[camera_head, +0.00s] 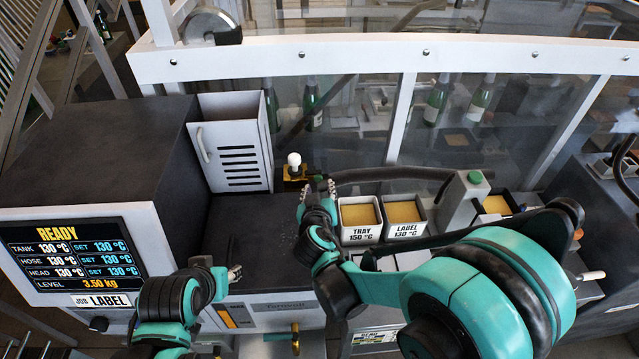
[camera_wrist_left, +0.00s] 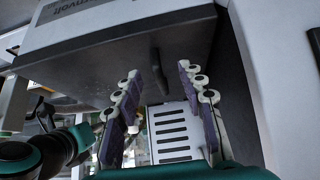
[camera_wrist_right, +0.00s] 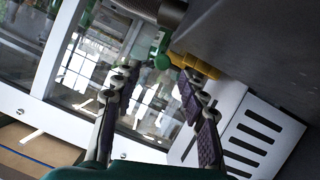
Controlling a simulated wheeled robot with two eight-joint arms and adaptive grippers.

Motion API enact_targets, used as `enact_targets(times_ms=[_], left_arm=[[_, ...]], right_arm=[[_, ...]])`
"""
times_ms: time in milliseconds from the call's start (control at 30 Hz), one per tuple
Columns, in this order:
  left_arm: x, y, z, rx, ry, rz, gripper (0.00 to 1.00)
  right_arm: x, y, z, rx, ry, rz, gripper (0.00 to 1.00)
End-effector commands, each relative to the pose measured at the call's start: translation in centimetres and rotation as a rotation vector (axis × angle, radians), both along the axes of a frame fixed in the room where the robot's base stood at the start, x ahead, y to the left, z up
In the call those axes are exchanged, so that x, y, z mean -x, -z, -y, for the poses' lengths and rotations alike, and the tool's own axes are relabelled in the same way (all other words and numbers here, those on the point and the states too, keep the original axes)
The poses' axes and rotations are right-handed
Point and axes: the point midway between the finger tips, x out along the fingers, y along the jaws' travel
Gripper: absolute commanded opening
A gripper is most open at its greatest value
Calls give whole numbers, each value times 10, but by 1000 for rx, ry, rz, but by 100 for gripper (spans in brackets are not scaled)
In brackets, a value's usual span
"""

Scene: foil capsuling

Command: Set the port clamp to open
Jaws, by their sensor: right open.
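No part is labelled as the port clamp, so I cannot tell for sure which it is. A small brass fitting with a white knob (camera_head: 293,160) stands at the back of the dark machine top. In the right wrist view a yellow fitting (camera_wrist_right: 196,66) sticks out from a dark surface, close to the fingertips. My right gripper (camera_head: 318,188) is open and empty just right of the knob; its spread fingers also show in the right wrist view (camera_wrist_right: 155,80). My left gripper (camera_head: 236,273) is over the machine's front edge; the left wrist view shows its fingers apart and empty (camera_wrist_left: 160,76).
A display reading READY (camera_head: 75,255) stands at the left. A white vented panel (camera_head: 232,155) rises left of the knob. Tubs of yellow material (camera_head: 361,216) sit right of my right gripper. A glazed guard with a white rail (camera_head: 400,60) closes off the back.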

Motion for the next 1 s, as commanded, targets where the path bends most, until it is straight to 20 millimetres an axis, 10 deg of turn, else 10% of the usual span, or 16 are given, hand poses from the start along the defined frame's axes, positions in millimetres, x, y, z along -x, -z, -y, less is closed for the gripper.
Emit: enact_targets(times_ms=[400, 1000], left_arm=[[0, 0, 0, 0, 0, 0, 40], [0, 0, 0, 0, 0, 0, 40]], right_arm=[[62, -25, -6, 0, 0, 0, 42], [67, -27, -6, 1, 2, 0, 42]])
